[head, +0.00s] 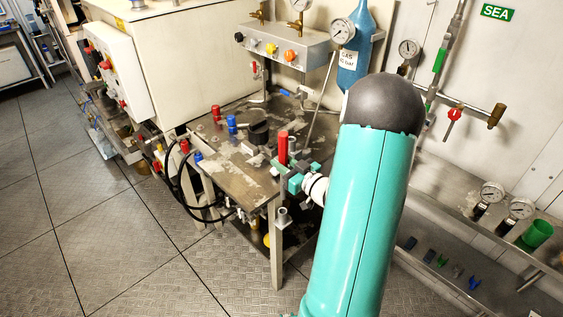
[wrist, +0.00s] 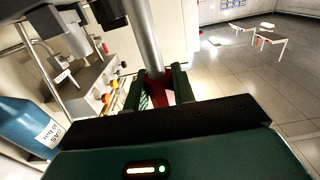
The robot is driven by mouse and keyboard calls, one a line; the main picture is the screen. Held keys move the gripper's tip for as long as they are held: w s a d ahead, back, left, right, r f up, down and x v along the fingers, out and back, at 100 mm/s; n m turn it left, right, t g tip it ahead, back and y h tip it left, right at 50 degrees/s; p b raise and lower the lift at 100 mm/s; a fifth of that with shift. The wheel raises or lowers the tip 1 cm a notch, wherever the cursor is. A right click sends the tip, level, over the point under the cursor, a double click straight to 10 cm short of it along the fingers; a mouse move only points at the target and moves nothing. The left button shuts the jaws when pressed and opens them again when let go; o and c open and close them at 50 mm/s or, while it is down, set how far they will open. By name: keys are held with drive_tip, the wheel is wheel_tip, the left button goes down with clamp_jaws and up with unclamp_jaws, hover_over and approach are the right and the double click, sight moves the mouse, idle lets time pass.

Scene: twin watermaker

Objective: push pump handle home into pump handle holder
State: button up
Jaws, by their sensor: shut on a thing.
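My gripper (head: 298,179), with green fingers, is at the near right corner of the metal bench. It is shut on the pump handle, whose upright red grip (head: 283,148) stands above the fingers. In the wrist view, my gripper (wrist: 158,88) has a finger on each side of the red part (wrist: 157,92), with a grey rod (wrist: 147,35) running up from it. A grey tubular piece (head: 283,217) sits just below the gripper at the bench corner. I cannot tell whether it is the pump handle holder or how far the handle sits in it.
The metal bench (head: 233,178) carries red and blue fittings and a dark round pot (head: 258,128). Black hoses (head: 180,190) hang at its left side. A blue gas bottle (head: 358,60) and gauge panel (head: 283,45) stand behind. The floor at left is open.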

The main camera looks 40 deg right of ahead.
hover_over(283, 198)
drive_tip(key=shift+w+d+f, duration=0.15)
drive_tip(key=shift+w+f, duration=0.05)
drive_tip(key=shift+f, duration=1.15)
drive_tip(key=shift+w+d+f, duration=0.1)
drive_tip(key=shift+w+f, duration=0.05)
drive_tip(key=shift+f, duration=4.7)
drive_tip(key=o, duration=0.9)
drive_tip(key=s, duration=1.3)
drive_tip(key=shift+s+d, duration=0.2)
drive_tip(key=shift+s, duration=0.2)
